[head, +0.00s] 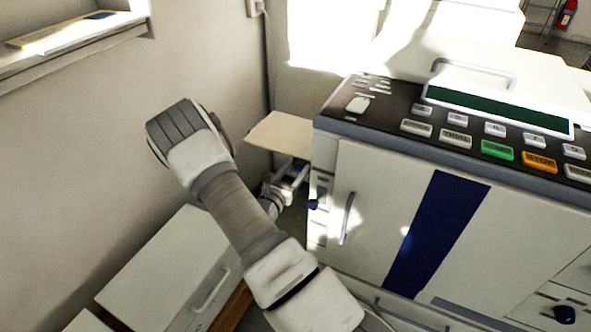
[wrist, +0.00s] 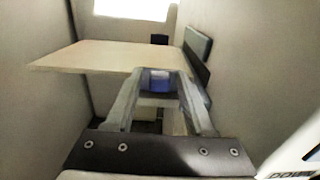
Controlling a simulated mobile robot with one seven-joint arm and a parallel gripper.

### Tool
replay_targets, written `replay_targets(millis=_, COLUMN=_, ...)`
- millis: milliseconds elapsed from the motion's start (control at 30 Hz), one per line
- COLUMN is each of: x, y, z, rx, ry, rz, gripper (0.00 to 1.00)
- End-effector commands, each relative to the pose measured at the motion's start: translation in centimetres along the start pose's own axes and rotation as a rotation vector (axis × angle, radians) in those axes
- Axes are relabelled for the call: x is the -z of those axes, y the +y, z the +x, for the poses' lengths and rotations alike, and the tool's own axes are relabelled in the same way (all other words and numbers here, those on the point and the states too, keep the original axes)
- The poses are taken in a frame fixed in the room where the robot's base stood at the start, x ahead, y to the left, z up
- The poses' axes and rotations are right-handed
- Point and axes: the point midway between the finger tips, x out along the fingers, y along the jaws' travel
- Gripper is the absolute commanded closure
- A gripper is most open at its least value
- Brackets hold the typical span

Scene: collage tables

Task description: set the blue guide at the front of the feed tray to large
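The feed tray is a pale flat board (head: 280,133) on the left side of the machine. It also shows in the wrist view (wrist: 95,57). My gripper (wrist: 158,85) reaches under the tray's near edge with its two fingers apart. A blue piece (wrist: 157,81), which looks like the guide, shows between the fingertips. Whether the fingers touch it is not clear. In the head view my gripper (head: 293,170) is just below the tray, and the blue piece cannot be made out there. The size marking of the guide is not readable.
The large machine (head: 380,210) with a button panel (head: 480,135) stands at the right. A small dark blue knob (head: 313,204) is on its side. A wall is at the left, with a white cabinet (head: 165,265) below. A dark blue block (wrist: 159,39) stands at the tray's far edge.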

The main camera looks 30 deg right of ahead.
Motion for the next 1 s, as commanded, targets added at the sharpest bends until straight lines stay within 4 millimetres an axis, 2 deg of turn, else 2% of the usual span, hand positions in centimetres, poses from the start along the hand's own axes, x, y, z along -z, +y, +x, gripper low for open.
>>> replay_targets(millis=33, x=0.0, y=0.0, z=-0.01, rx=0.0, ry=0.0, rz=0.0, gripper=0.57)
replay_targets(millis=200, x=0.0, y=0.0, z=-0.02, rx=0.0, ry=0.0, rz=0.0, gripper=0.87)
replay_targets(millis=267, x=0.0, y=0.0, z=-0.02, rx=0.0, ry=0.0, rz=0.0, gripper=0.98)
replay_targets(millis=300, x=0.01, y=0.0, z=-0.03, rx=0.0, ry=0.0, rz=0.0, gripper=1.0)
replay_targets(millis=1000, x=0.03, y=0.0, z=-0.05, rx=0.0, ry=0.0, rz=0.0, gripper=1.0)
